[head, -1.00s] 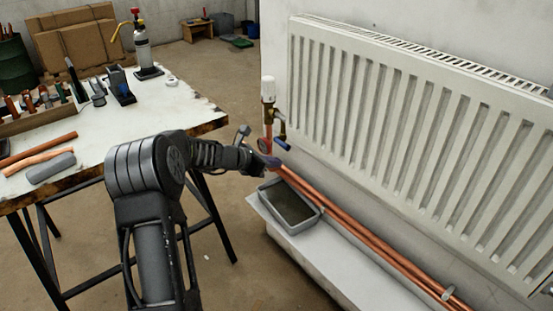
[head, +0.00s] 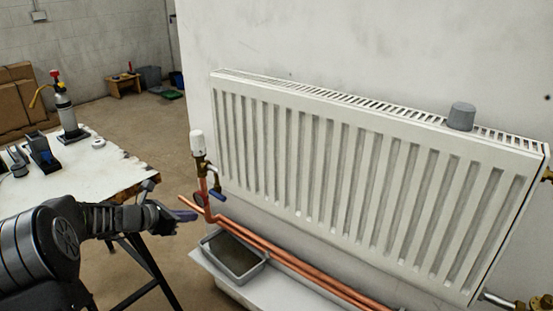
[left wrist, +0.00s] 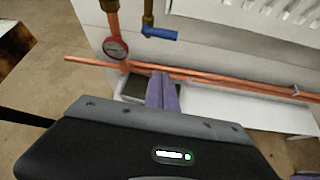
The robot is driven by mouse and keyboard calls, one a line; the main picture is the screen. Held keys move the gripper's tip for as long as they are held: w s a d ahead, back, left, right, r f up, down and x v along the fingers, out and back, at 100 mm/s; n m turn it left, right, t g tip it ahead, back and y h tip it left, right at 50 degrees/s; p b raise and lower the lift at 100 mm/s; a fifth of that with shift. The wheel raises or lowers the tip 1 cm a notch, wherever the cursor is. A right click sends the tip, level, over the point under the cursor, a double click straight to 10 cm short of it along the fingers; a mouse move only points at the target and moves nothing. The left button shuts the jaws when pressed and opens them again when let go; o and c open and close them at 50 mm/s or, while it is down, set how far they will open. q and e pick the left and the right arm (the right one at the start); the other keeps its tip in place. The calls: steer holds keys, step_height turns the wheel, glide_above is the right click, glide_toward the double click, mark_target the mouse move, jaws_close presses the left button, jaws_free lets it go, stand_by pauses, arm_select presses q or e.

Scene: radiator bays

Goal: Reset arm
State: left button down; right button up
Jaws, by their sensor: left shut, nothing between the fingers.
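My left gripper (head: 185,215) is shut and empty. In the head view it points right, just left of the copper pipes (head: 290,264) under the radiator (head: 330,185). In the left wrist view its purple fingers (left wrist: 162,92) are together, in front of the grey tray (left wrist: 133,88) and the pipes. A valve with a white head (head: 197,145) and a blue lever (head: 217,196) stands right of and above the gripper in the head view. The lever (left wrist: 160,33) and a round red-rimmed gauge (left wrist: 116,47) also show in the left wrist view. My right gripper is not in view.
A worktable (head: 70,180) with a torch bottle (head: 66,115) stands at the left, partly behind my arm. The tray (head: 235,258) sits on a white ledge (head: 275,292) below the pipes. Open floor lies behind the table.

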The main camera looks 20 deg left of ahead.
arm_select(q)
steer(key=shift+a, duration=0.1)
steer(key=s+f+m+g+y, duration=0.1)
steer(key=s+f+m+g, duration=0.2)
steer(key=f, duration=0.4)
steer(key=s+f+m+g+y, duration=0.1)
steer(key=s+f+m+y, duration=0.1)
steer(key=s+f+m, duration=0.3)
steer(key=s+d+f+m+g, duration=0.2)
steer(key=s+d+f+m, duration=0.1)
steer(key=d+f+m, duration=0.55)
steer(key=s+d+f+m+g, duration=0.1)
steer(key=s+d+f+m, duration=0.3)
steer(key=d+f, duration=0.65)
steer(key=s+d+f+m+g+h, duration=0.15)
steer(key=s+d+m, duration=0.35)
steer(key=s+d, duration=0.5)
steer(key=s+d+f+m+g+h, duration=0.1)
steer(key=s+d+m+g+h, duration=0.3)
steer(key=d, duration=0.9)
step_height(320, 180, up, 13)
steer(key=s+t+y+p, duration=0.1)
steer(key=t+p, duration=0.1)
steer(key=p, duration=1.1)
steer(key=shift+r+m, duration=0.2)
steer(key=shift+m, duration=0.15)
